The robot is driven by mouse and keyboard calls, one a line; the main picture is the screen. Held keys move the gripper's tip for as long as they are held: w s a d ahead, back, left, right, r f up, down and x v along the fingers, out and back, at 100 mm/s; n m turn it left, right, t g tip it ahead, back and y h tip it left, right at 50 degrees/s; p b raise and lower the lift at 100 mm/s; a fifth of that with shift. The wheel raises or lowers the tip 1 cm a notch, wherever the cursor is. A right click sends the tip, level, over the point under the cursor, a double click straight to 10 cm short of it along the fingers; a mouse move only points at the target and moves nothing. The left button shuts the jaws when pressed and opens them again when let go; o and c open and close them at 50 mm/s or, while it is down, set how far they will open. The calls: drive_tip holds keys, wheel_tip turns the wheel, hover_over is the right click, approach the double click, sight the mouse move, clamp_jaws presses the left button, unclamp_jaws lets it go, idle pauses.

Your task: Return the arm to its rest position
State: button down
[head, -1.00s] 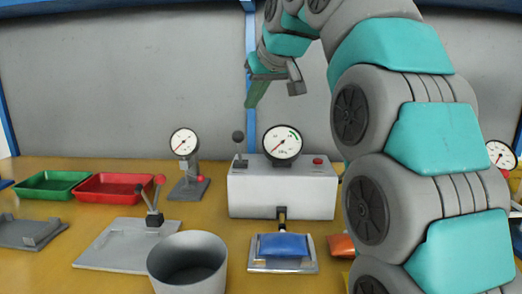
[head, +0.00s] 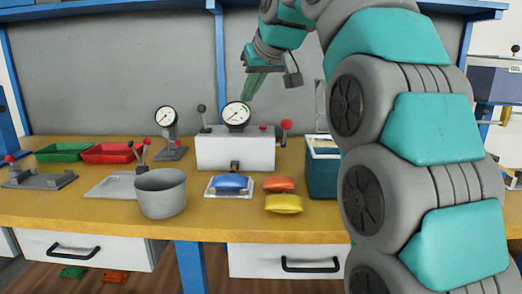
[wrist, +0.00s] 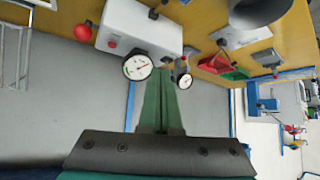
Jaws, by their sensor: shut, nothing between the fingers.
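My arm (head: 400,120) rises at the right of the head view and bends over to the left at the top. My gripper (head: 255,84) hangs in the air above the workbench, in front of the grey back panel, with its green fingers pointing down and left. In the wrist view my gripper (wrist: 166,85) has its two green fingers side by side and pressed together, with nothing between them. The fingertips overlap the white gauge box (head: 236,150) in the picture but look clear of it.
The wooden bench (head: 110,205) carries a grey pot (head: 165,192), a blue piece on a plate (head: 229,183), orange (head: 279,183) and yellow (head: 283,203) pieces, a teal bin (head: 321,178), and green (head: 62,152) and red (head: 108,153) trays. Drawers sit below.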

drive_tip(key=s+d+f+m+g+h, duration=0.25)
drive_tip(key=s+d+f, duration=0.25)
drive_tip(key=s+f, duration=0.45)
drive_tip(key=s+d+f+m+g+h, duration=0.1)
drive_tip(key=s+d+f+g, duration=0.35)
drive_tip(key=f, duration=0.85)
drive_tip(key=s+d+f+m+g, duration=0.1)
drive_tip(key=s+d+f, duration=0.3)
drive_tip(key=s+f, duration=0.5)
drive_tip(key=s+d+f+m+g, duration=0.1)
drive_tip(key=s+d+f, duration=0.3)
drive_tip(key=s+f, duration=0.6)
drive_tip(key=s+g+h, duration=0.1)
drive_tip(key=s, duration=0.6)
drive_tip(key=shift+s+f, duration=0.3)
drive_tip(key=shift+s, duration=0.05)
